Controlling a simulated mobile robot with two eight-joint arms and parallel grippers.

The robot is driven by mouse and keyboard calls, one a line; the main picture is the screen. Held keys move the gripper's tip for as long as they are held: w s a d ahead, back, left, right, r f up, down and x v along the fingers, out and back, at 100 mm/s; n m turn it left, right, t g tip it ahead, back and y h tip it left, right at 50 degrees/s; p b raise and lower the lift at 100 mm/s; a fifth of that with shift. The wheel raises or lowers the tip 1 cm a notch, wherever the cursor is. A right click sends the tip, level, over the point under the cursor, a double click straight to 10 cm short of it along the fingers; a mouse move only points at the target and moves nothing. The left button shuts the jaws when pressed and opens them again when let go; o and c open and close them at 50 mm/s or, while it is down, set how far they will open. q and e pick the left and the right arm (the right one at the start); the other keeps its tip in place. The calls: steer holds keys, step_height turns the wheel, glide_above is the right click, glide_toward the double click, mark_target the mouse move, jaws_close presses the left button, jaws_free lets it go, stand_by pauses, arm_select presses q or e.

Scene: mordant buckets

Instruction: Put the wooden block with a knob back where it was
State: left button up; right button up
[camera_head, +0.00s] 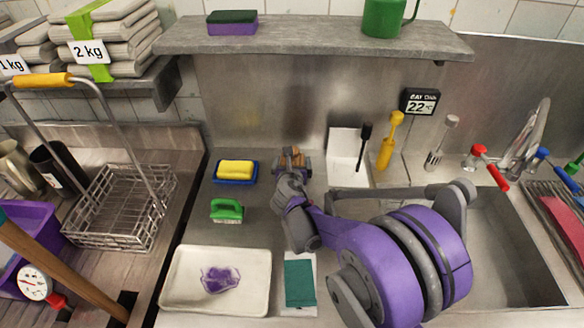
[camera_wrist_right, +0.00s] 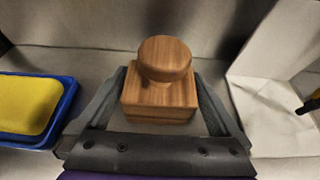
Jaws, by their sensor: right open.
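The wooden block with a knob (camera_wrist_right: 160,85) stands upright on the steel counter near the back wall, knob up. In the head view the block (camera_head: 291,156) is partly hidden by my right gripper (camera_head: 292,164). My right gripper is open, with one finger on each side of the block in the right wrist view. Whether the fingers touch the block I cannot tell. My left gripper is not in view.
A yellow sponge in a blue tray (camera_wrist_right: 72,92) lies left of the block. A white folded sheet (camera_head: 347,143) stands to its right. A green brush (camera_head: 227,210), a white tray with a purple patch (camera_head: 178,298) and a teal pad (camera_head: 299,282) lie nearer. A shelf (camera_head: 320,40) hangs above.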

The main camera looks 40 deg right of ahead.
steer(key=v, duration=1.1)
steer(key=shift+s+a+r+p, duration=0.15)
steer(key=shift+s+a+p, duration=0.1)
steer(key=shift+p, duration=0.15)
